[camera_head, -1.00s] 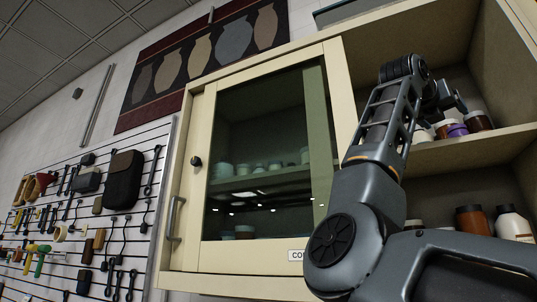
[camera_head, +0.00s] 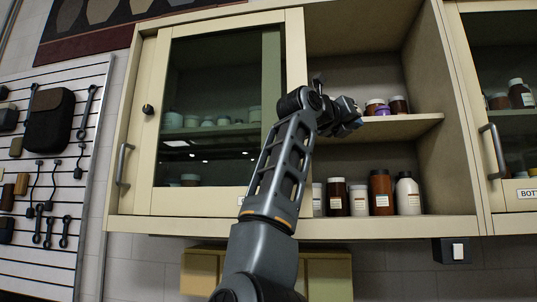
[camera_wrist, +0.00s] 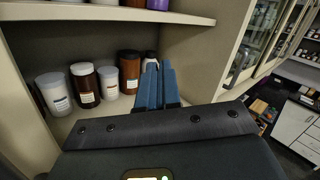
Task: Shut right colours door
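The cream wall cabinet (camera_head: 390,226) has a framed glass sliding door (camera_head: 215,110) with a round black knob (camera_head: 148,109) over its left half. Another panel edge with a grey bar handle (camera_head: 124,165) shows at the far left. The right half stands open, showing its shelves. A small label (camera_head: 241,200) on the door's lower frame is mostly hidden by my arm. My gripper (camera_head: 350,116) is in front of the open half, near the middle shelf, right of the door. Its blue fingers (camera_wrist: 159,84) are close together with nothing between them.
Bottles and jars (camera_head: 380,192) stand on the bottom shelf, and small jars (camera_head: 385,106) on the middle shelf (camera_head: 415,124). Another cabinet with a bar handle (camera_head: 493,150) adjoins on the right. A tool wall (camera_head: 45,195) is at the left.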

